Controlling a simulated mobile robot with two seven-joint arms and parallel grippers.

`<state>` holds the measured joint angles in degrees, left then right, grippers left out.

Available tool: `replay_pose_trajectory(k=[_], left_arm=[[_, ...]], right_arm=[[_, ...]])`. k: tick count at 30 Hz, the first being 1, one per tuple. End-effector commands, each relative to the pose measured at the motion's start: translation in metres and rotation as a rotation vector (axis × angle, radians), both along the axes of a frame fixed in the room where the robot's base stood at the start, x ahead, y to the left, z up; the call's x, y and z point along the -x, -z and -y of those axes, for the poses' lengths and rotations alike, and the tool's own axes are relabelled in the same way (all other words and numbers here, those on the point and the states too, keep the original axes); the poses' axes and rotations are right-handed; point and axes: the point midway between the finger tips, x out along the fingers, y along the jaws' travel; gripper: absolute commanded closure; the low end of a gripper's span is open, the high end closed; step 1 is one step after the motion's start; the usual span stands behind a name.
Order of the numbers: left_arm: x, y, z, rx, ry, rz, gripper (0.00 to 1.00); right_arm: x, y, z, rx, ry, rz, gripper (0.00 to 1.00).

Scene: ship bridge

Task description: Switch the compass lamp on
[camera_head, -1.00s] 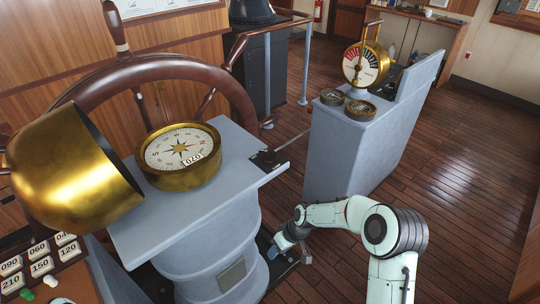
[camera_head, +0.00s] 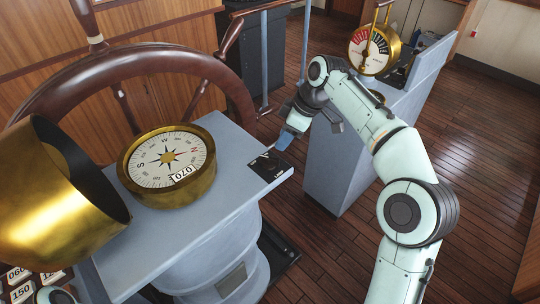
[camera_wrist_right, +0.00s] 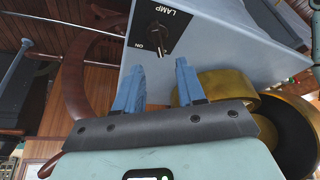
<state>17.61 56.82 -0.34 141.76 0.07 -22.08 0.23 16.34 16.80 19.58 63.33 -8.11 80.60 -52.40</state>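The lamp switch is a black plate (camera_head: 267,172) on the right end of the grey binnacle top in the head view. In the right wrist view the plate (camera_wrist_right: 172,20) reads LAMP and ON, and a small metal lever (camera_wrist_right: 158,38) stands out from it; I cannot tell its setting. The brass compass (camera_head: 168,163) sits left of the plate. My right gripper (camera_head: 286,140) is just beyond the plate in the head view. In the wrist view its blue fingers (camera_wrist_right: 160,84) are apart and empty, with the lever ahead between their lines. My left gripper is not in view.
A wooden wheel (camera_head: 140,66) stands behind the binnacle. An open brass hood (camera_head: 50,205) is at the left. A grey pedestal (camera_head: 335,170) with a brass telegraph (camera_head: 374,50) stands behind my right arm. Numbered tiles (camera_head: 22,291) lie at lower left.

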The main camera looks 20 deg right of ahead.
Motion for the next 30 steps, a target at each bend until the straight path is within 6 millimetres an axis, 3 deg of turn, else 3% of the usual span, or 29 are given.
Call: replay_pose_trajectory(k=[3,12,18,27,30], left_arm=[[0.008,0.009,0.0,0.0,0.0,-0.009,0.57],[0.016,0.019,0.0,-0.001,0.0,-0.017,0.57],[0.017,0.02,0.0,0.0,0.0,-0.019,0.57],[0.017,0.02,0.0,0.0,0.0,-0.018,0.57],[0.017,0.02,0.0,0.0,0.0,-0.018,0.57]], right_arm=[[-0.006,0.03,-0.008,0.0,-0.001,-0.008,0.61],[-0.021,0.077,-0.024,-0.001,0.0,-0.004,0.61],[-0.025,0.09,-0.029,0.0,0.001,-0.002,0.61],[-0.026,0.091,-0.029,0.0,0.001,0.0,0.61],[-0.026,0.091,-0.029,0.0,0.001,0.0,0.93]])
